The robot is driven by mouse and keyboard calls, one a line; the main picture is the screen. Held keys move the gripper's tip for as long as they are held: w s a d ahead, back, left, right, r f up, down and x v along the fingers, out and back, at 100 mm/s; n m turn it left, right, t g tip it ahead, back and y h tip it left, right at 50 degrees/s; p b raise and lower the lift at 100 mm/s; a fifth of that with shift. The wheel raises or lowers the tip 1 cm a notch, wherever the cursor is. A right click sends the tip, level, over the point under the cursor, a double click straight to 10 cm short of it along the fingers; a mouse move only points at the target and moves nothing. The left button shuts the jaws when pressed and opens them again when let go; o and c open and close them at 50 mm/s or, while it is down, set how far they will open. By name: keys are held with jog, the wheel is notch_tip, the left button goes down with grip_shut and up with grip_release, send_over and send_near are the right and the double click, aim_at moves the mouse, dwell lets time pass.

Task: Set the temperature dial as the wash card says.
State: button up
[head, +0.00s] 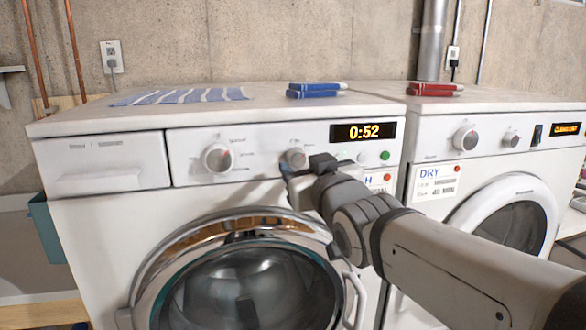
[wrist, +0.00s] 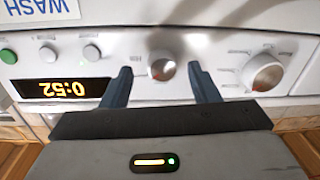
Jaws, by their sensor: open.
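The washer's small dial (head: 295,157) sits on the white panel between a larger dial (head: 218,157) and the 0:52 display (head: 363,132). In the wrist view, which is upside down, the small dial (wrist: 161,66) lies between the two spread fingers of my open gripper (wrist: 160,70). I cannot tell whether either finger touches it. The large dial (wrist: 264,73) is to its right there. In the head view my gripper (head: 292,171) is at the small dial. The wash card (head: 379,179) is mostly hidden behind my arm; the wrist view shows only its word WASH (wrist: 42,9).
A green button (head: 385,155) is right of the small dial. The round washer door (head: 240,285) is below. A dryer (head: 480,150) with a DRY card (head: 437,181) stands at right. Folded blue cloths (head: 315,91) and a striped cloth (head: 180,96) lie on top.

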jog(key=shift+x, duration=0.8)
jog(key=shift+a, duration=0.1)
jog(key=shift+c, duration=0.3)
jog(key=c, duration=0.9)
